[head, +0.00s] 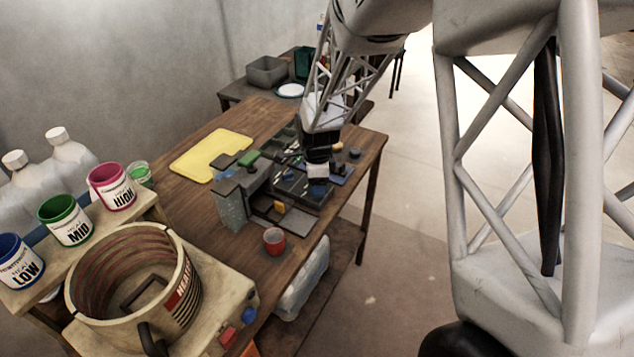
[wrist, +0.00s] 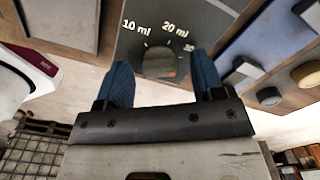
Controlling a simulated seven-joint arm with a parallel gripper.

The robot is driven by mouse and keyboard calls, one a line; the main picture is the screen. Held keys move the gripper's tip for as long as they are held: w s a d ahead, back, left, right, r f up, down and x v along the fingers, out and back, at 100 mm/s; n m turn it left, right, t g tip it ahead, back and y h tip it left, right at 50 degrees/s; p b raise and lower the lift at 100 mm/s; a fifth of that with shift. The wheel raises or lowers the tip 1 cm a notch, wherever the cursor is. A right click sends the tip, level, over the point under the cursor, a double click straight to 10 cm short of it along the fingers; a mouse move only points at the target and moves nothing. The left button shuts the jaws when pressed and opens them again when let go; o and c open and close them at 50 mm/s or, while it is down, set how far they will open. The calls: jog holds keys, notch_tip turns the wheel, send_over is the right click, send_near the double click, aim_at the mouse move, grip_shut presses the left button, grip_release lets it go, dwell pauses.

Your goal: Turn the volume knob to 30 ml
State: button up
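The volume knob (wrist: 159,62) is a small round grey-brown knob on a dark panel (wrist: 208,22) in the wrist view. White marks "10 ml" and "20 ml" stand above it, and a further label at its right is partly hidden by a finger. The knob's pointer direction cannot be made out. My gripper (wrist: 163,74) has its blue fingers apart, one on each side of the knob, with gaps showing between them and it. In the head view my gripper (head: 318,178) is low over the dark apparatus on the wooden table; the knob is not discernible there.
A red cup (head: 274,241) stands at the table's near edge. A yellow board (head: 209,154) lies behind left. The vat (head: 185,307) and labelled cans (head: 113,184) stand front left.

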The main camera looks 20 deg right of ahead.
jog(key=shift+r, duration=0.1)
jog(key=shift+r, duration=3.8)
jog(key=shift+s+r+n, duration=0.3)
jog(key=shift+s+r, duration=0.1)
jog(key=s+r+n+t, duration=0.1)
jog(key=s+r+n, duration=0.4)
jog(key=s, duration=0.5)
jog(key=s+r+n, duration=0.5)
jog(key=s+n, duration=0.3)
jog(key=s, duration=0.2)
jog(key=s+r+n+t, duration=0.1)
jog(key=s+r+n, duration=0.4)
jog(key=s, duration=0.5)
jog(key=shift+a+n+t, duration=0.2)
jog(key=shift+n+t, duration=0.1)
jog(key=shift+n, duration=0.4)
